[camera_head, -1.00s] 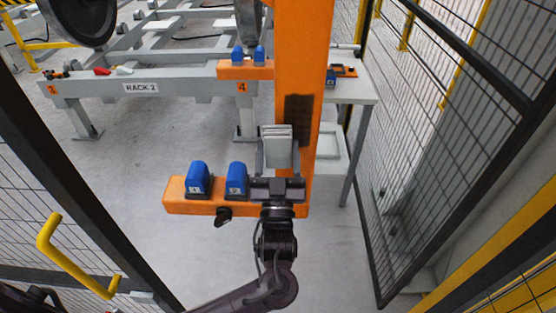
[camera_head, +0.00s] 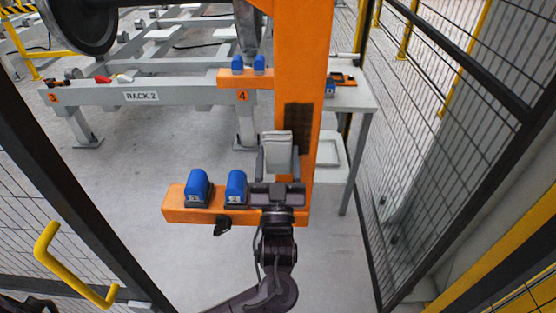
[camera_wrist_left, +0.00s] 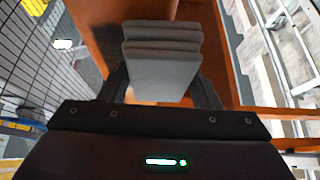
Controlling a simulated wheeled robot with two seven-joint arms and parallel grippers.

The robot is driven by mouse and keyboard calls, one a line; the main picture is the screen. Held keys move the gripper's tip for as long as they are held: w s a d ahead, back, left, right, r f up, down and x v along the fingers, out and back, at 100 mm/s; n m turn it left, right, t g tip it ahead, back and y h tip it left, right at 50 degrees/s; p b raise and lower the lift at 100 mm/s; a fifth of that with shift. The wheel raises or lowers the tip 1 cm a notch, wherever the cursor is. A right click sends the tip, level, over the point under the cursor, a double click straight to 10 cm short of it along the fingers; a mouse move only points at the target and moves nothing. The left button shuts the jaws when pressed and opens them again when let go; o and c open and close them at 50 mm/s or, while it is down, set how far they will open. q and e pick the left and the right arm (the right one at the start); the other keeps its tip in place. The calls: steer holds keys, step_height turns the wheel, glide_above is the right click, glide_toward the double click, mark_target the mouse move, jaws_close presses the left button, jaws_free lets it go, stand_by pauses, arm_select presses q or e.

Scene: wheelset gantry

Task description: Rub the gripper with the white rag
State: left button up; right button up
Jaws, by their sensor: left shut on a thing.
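A folded white rag (camera_head: 277,152), greyish in the light, is held upright between the fingers of my left gripper (camera_head: 278,168). It also shows in the left wrist view (camera_wrist_left: 162,62), standing out between the two dark fingers. The orange gantry gripper (camera_head: 300,60) has an upright column and a lower arm carrying two blue pads (camera_head: 236,186). A dark smudge (camera_head: 298,118) marks the column just above and right of the rag. The rag overlaps the column's lower part in view; I cannot tell whether they touch. My right gripper is not in view.
Grey rack 2 (camera_head: 190,92) stands behind, with a wheel (camera_head: 80,25) at upper left. A side table (camera_head: 357,97) holds small items on the right. Mesh fencing (camera_head: 450,130) closes the right side; a yellow handle (camera_head: 70,265) is at lower left.

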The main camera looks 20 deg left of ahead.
arm_select(q)
steer(key=shift+w+a, duration=0.15)
steer(key=shift+w, duration=0.45)
